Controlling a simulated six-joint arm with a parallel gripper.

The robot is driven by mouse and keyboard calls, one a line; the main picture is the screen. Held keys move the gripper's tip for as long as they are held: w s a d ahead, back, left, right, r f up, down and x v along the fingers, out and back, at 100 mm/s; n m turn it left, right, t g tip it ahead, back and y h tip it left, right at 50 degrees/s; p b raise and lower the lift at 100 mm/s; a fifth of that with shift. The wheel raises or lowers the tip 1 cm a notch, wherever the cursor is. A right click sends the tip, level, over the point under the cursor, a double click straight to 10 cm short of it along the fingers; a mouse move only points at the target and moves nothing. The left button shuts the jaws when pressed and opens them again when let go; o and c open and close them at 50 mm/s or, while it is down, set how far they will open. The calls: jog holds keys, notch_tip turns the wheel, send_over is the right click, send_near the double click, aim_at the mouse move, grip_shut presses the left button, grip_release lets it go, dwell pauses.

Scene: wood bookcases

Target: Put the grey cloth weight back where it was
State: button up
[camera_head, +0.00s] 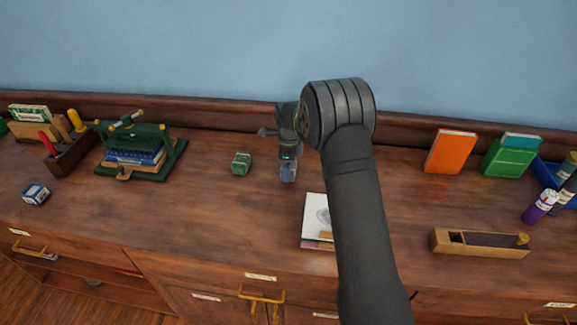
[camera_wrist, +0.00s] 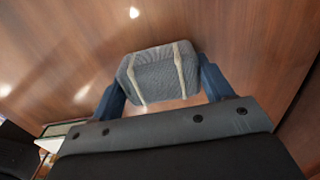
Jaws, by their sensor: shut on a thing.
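The grey cloth weight (camera_wrist: 158,75) is a small padded block with two pale straps. In the wrist view it sits between the blue fingers of my gripper (camera_wrist: 160,85), which is shut on it. In the head view my gripper (camera_head: 288,175) is over the middle of the wooden top, right of a green block and behind a small stack with a white cover. The weight is mostly hidden there by the fingers. I cannot tell whether it touches the wood.
A green strapped block (camera_head: 241,163) stands close left of my gripper. The white-covered stack (camera_head: 314,215) lies in front. A green press (camera_head: 140,150) and a blue-and-white block (camera_head: 35,193) are left.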

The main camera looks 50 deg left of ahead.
jog(key=shift+f, duration=0.1)
jog(key=o, duration=1.5)
jog(key=shift+c, duration=0.2)
notch_tip(320, 180, up, 12)
notch_tip(320, 180, down, 12)
jog(key=shift+r, duration=1.7)
